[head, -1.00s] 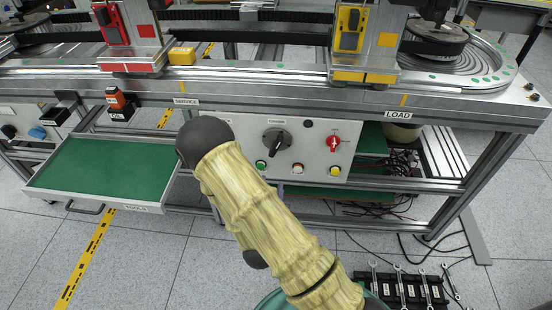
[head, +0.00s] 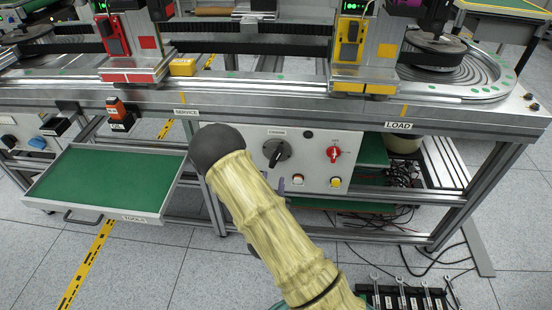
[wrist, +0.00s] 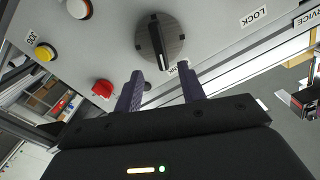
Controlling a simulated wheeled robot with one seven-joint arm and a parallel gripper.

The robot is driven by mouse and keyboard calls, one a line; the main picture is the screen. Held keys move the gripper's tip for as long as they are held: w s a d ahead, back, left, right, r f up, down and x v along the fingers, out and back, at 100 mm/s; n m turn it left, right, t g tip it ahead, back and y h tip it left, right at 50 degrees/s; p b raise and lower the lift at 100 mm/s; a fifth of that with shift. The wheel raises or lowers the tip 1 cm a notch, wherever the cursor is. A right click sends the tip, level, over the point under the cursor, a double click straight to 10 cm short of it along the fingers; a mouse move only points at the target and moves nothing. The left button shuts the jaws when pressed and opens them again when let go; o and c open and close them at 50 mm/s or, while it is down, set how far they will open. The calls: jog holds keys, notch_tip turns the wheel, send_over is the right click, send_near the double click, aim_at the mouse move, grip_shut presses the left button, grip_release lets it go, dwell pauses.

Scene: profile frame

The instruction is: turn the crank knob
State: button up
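The crank knob is a black round dial with a raised bar grip (head: 277,152) on the light grey panel under the bench. In the wrist view the same knob (wrist: 158,40) is just ahead of my gripper (wrist: 162,84). The two dark purple fingers are apart with nothing between them. The knob is beyond the fingertips, roughly in line with the gap; I cannot tell whether anything touches. In the head view my arm's yellow-sleeved link hides most of the gripper.
The panel also carries a red rotary switch (head: 333,153), a white button (head: 298,180) and a yellow button (head: 336,182). An open drawer with a green mat (head: 110,178) juts out at left. Wrenches (head: 400,290) and loose cables lie at lower right.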

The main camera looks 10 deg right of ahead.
aim_at(276, 161)
jog(key=x, duration=1)
jog(key=shift+w+d, duration=0.1)
jog(key=shift+w, duration=0.15)
jog(key=shift+f+b, duration=0.1)
jog(key=shift+b, duration=0.2)
grip_shut()
